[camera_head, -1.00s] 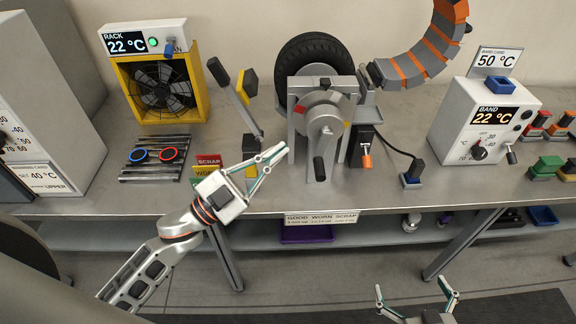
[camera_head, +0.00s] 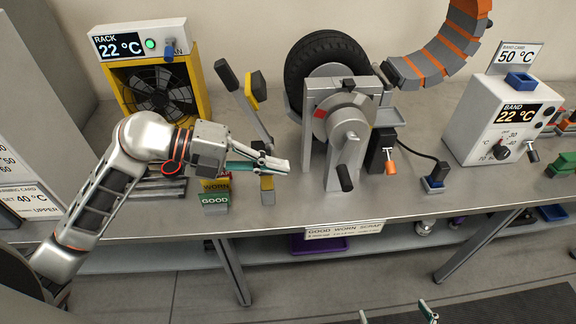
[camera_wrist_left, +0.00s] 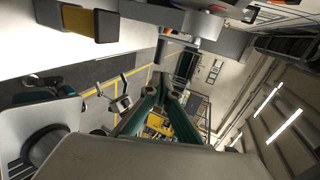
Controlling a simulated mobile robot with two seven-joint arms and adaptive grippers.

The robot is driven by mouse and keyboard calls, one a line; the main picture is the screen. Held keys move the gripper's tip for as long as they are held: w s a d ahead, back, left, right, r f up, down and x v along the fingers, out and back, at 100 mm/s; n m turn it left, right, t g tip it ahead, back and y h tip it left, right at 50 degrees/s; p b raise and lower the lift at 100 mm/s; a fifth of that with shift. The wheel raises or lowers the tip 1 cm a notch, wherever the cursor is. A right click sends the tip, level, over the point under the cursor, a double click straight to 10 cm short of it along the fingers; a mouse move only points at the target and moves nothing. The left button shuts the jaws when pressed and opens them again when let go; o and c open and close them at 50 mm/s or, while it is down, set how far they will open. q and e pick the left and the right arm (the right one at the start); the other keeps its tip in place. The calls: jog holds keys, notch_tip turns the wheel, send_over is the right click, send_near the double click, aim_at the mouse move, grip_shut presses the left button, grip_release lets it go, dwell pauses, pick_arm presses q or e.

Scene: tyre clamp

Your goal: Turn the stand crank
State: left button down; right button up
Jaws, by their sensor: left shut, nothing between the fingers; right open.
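The tyre stand (camera_head: 312,118) stands on the bench in the head view, with a dark tyre (camera_head: 300,72) behind its grey uprights. Its crank is a grey arm (camera_head: 345,152) on the front disc, pointing down, with a black handle (camera_head: 344,178) at its lower end. My left gripper (camera_head: 287,165) is shut and empty, held left of the stand and pointing right toward it, apart from the crank. Its teal fingers also show in the left wrist view (camera_wrist_left: 170,92). My right gripper (camera_head: 396,314) is open at the bottom edge, mostly cut off, well below the bench front.
GOOD and WORN blocks (camera_head: 215,200) sit below my left gripper. An orange-handled black unit (camera_head: 382,155) is right of the crank.

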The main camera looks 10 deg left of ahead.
aim_at(341, 181)
pick_arm(q)
jog(key=x, duration=1.2)
jog(key=shift+d+f+p, duration=0.1)
jog(key=shift+d+p, duration=0.05)
jog(key=shift+p, duration=0.25)
jog(key=shift+d+f+h+p, duration=0.1)
jog(key=shift+d+h+p, duration=0.1)
jog(key=shift+h+p, duration=0.15)
jog(key=shift+d+f+p, duration=0.15)
jog(key=shift+p, duration=0.25)
